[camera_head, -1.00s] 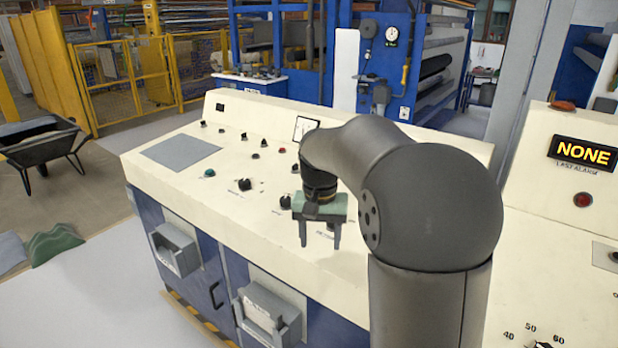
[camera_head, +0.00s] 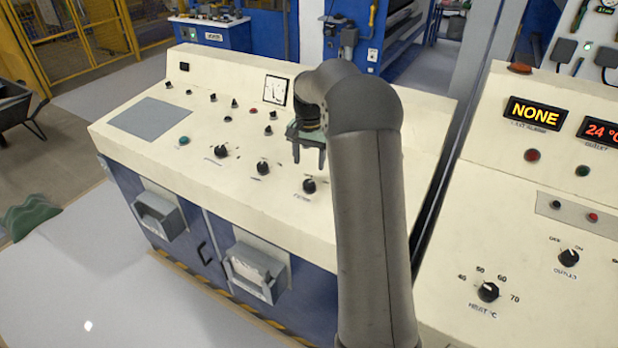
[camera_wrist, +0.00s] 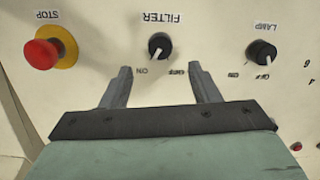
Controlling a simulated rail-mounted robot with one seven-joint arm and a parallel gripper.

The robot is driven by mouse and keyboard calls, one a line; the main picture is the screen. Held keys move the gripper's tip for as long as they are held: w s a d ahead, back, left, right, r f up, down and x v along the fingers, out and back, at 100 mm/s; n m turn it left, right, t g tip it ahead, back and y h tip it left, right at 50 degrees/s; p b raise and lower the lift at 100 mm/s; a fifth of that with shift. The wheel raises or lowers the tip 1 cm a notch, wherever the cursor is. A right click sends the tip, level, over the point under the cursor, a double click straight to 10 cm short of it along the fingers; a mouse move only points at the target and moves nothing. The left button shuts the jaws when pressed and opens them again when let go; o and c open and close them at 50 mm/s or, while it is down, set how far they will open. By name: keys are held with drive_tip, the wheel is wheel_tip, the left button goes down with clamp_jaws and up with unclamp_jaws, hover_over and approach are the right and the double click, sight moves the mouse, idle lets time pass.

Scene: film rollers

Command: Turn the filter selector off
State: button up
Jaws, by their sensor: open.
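The filter selector (camera_wrist: 158,45) is a small black knob with a white pointer, under an upside-down FILTER label in the wrist view. Its pointer is directed down and slightly left, on the side of the ON mark; the OFF mark is to the right. In the head view it appears to be the black knob (camera_head: 309,185) near the console's front edge. My gripper (camera_wrist: 160,68) is open and empty, its two fingers apart on either side of the selector's line and short of it. In the head view my gripper (camera_head: 309,168) hangs just behind the knob, fingers downward.
A red stop button (camera_wrist: 42,54) on a yellow ring is left of the selector in the wrist view. A lamp knob (camera_wrist: 262,51) is on the right. The cream console (camera_head: 200,190) carries several other knobs. A second panel (camera_head: 440,290) stands at right.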

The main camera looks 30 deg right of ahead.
sight(309, 182)
wheel_tip(309, 182, down, 8)
drive_tip(key=shift+r+p, duration=0.15)
drive_tip(key=shift+p, duration=0.3)
drive_tip(key=c, duration=1)
